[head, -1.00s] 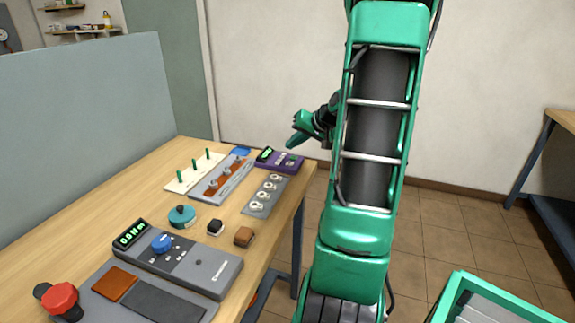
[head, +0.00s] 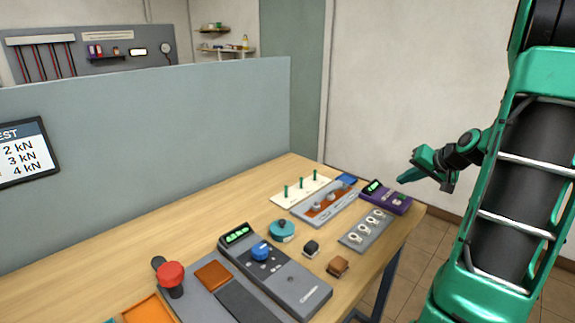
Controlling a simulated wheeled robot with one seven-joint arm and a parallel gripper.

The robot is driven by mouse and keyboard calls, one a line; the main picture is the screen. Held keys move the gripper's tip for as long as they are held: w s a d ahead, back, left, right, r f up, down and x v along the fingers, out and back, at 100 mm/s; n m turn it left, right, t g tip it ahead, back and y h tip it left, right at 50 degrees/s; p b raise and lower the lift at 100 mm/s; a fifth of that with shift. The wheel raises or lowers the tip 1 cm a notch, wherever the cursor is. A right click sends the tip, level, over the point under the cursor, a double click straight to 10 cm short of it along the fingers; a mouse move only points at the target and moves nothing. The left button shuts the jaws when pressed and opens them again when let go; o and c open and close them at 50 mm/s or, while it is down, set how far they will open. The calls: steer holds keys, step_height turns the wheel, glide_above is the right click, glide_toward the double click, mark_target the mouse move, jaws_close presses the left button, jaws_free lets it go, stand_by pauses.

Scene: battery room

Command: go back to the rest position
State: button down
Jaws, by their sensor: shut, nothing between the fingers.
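My gripper (head: 413,181) is at the right in the head view, at the end of my green arm. It is shut and empty, and its tip points left. It appears above or beside the purple device (head: 385,196) at the table's far right corner, and I see no contact with it. The wooden table (head: 190,219) carries several devices. My arm's large link fills the right edge of the view.
A grey device with a blue knob (head: 260,250) and a red knob (head: 171,274) stand in front. A grey partition (head: 150,150) borders the table. Floor shows at right.

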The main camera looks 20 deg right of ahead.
steer(key=s+a+f+n+g, duration=0.1)
steer(key=s+a+n+g, duration=0.2)
steer(key=s+a+g, duration=0.6)
steer(key=s+a, duration=1.5)
steer(key=s, duration=0.2)
steer(key=shift+a+y, duration=0.3)
steer(key=shift+a, duration=0.05)
steer(key=shift+f, duration=0.1)
steer(key=shift+w+f, duration=0.25)
steer(key=shift+w, duration=0.35)
